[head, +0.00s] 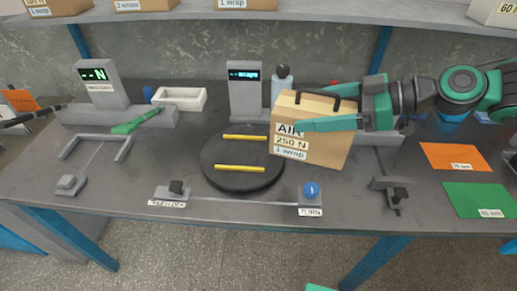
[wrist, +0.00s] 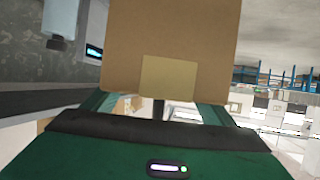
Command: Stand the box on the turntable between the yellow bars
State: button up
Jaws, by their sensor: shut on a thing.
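A cardboard box (head: 322,150) with a dark handle and a label reading AIR, 250 N, 1 wrap is held in my gripper (head: 325,124). The fingers lie along its sides, and it looks upright with a slight tilt. In the wrist view the box (wrist: 170,45) fills the space past the gripper (wrist: 155,105). The round dark turntable (head: 215,178) lies on the bench, left of the box. Two yellow bars, the back one (head: 245,137) and the front one (head: 240,168), lie across it. The box appears above the turntable's right edge; its bottom is hidden from the wrist view.
A blue TURN button (head: 311,190) and a black film-lock knob (head: 176,187) stand at the front edge. A grey display post (head: 245,92) and a bottle (head: 281,85) stand behind. A white tray (head: 180,99) is back left. Orange (head: 455,157) and green (head: 478,199) sheets lie right.

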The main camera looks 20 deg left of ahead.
aim_at(242, 153)
jog(key=k, duration=0.95)
jog(key=u, duration=0.5)
jog(key=i, duration=1)
